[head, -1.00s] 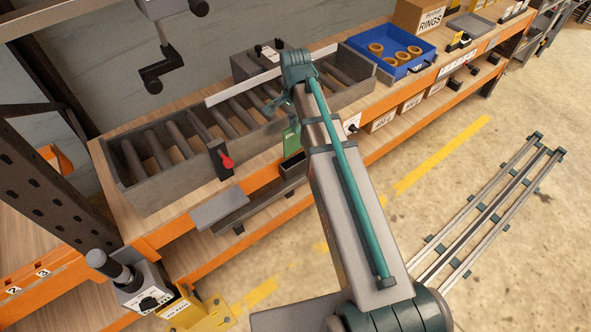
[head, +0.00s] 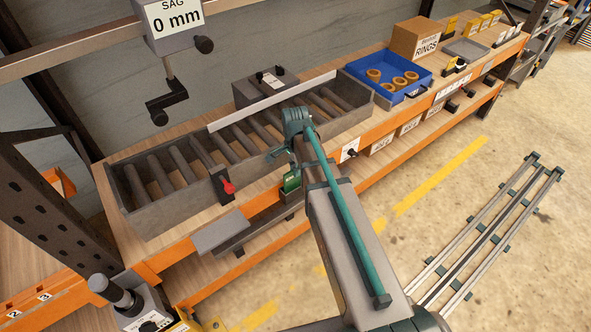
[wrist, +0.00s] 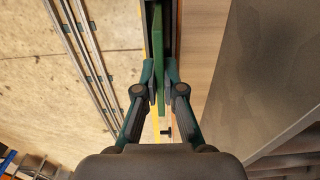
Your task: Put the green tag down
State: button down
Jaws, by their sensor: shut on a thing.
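The green tag (head: 291,182) is upright in front of the orange shelf edge, below the roller conveyor. My gripper (head: 289,168) is shut on its upper part. In the wrist view, the tag (wrist: 159,55) appears edge-on as a thin green strip between my two fingers (wrist: 160,80). A small dark open box (head: 292,197) sits directly under the tag. The tag's lower edge is at the box's opening; I cannot tell how far inside it is.
A grey plate (head: 218,232) juts out at lower left. A blue tray (head: 412,92) with rings is to the right. The floor in front is clear beyond the rails (head: 490,225).

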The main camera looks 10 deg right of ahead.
jog(key=shift+f, duration=0.5)
jog(key=shift+f, duration=0.2)
jog(key=c, duration=1.3)
grip_release()
jog(key=shift+r, duration=0.1)
jog(key=shift+r, duration=0.1)
notch_tip(320, 180, up, 12)
jog(key=b, duration=0.3)
